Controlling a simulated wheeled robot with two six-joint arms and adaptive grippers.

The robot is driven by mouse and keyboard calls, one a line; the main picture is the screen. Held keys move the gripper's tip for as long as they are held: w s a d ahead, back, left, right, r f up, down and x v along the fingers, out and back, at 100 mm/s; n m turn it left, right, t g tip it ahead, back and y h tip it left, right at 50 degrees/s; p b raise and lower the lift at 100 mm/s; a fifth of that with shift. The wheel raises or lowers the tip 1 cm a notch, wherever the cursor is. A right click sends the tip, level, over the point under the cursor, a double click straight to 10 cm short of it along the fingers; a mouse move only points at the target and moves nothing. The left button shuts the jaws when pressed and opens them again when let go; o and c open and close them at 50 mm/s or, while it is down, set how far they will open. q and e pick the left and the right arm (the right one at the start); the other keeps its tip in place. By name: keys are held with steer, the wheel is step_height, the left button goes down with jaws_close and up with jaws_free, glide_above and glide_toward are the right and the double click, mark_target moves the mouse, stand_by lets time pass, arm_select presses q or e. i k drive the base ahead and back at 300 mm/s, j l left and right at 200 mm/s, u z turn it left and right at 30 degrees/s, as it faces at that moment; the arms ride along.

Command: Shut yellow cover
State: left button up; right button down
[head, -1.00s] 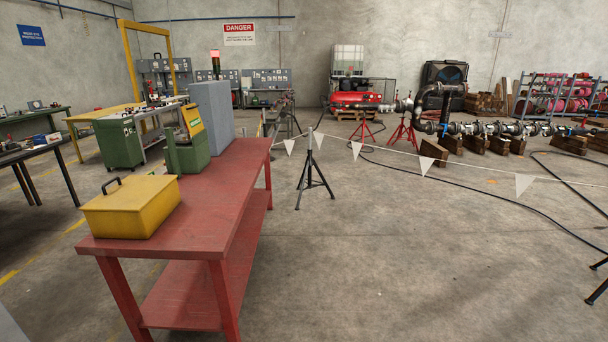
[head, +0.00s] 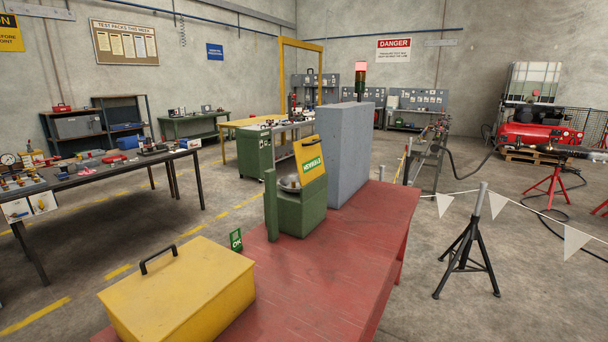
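A green machine (head: 300,212) stands on the red table (head: 335,270). Its yellow cover (head: 311,160) bears a green label and stands raised, tilted up at the back. A round metal bowl (head: 289,183) shows in the open top of the machine. A yellow box (head: 180,295) with a black handle on top sits at the near left end of the table; its lid looks closed. Neither of my grippers is in view.
A tall grey block (head: 346,155) stands right behind the machine. A small green OK sign (head: 236,240) is at the table's left edge. The table's near right part is clear.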

mark_target(308, 153)
steer(key=i+l+u, duration=0.15)
steer(key=l+u, duration=0.15)
steer(key=u, duration=0.2)
steer(key=i+l+u, duration=0.15)
steer(key=l+u, duration=0.55)
steer(key=u, duration=0.25)
steer(key=i+l, duration=0.05)
